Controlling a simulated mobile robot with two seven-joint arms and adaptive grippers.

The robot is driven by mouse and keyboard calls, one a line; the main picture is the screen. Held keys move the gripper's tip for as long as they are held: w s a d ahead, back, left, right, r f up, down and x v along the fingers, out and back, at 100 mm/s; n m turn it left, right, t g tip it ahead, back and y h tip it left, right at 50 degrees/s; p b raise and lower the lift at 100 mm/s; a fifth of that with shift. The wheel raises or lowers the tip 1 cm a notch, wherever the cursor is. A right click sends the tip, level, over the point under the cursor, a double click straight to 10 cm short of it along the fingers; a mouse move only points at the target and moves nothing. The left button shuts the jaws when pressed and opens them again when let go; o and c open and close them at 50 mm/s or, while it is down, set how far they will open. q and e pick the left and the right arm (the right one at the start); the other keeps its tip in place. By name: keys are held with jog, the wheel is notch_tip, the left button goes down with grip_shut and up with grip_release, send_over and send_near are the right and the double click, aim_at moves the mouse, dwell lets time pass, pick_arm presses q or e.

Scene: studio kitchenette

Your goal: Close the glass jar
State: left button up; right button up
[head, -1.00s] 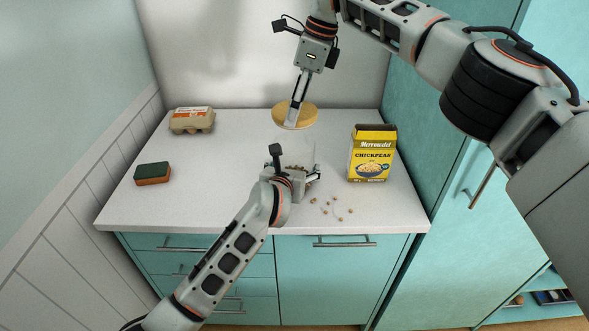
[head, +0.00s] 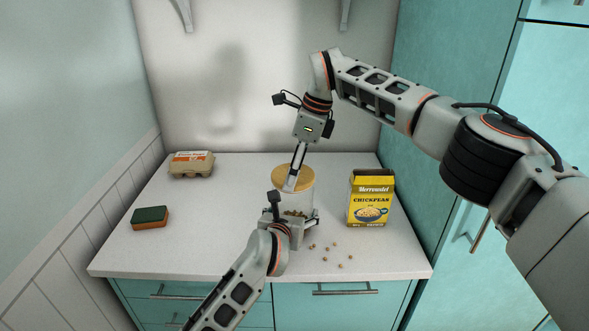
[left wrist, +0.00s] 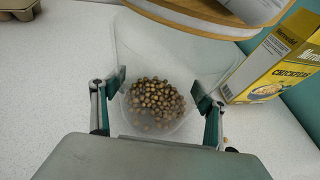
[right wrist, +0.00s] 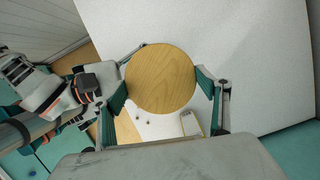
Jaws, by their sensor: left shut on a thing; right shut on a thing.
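The clear glass jar (head: 306,198) stands on the counter with chickpeas (left wrist: 155,100) in its bottom. My left gripper (head: 292,222) is shut on the jar's sides, low down; its fingers flank the jar in the left wrist view (left wrist: 160,92). My right gripper (head: 292,182) is shut on the round wooden lid (right wrist: 160,80), holding it by opposite edges. In the head view the lid (head: 288,176) is at the jar's top. In the left wrist view its rim (left wrist: 190,18) crosses the top of the picture. I cannot tell whether lid and jar touch.
A yellow chickpeas box (head: 371,200) stands right of the jar. Several loose chickpeas (head: 325,250) lie at the front right. An egg carton (head: 191,164) and a green-orange sponge (head: 150,218) are on the left. The counter between them and the jar is clear.

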jog(key=shift+f, duration=0.9)
pick_arm(q)
jog(key=shift+f, duration=0.1)
pick_arm(e)
jog(key=shift+f, duration=0.6)
jog(key=o, duration=1.2)
jog(key=v, duration=1.2)
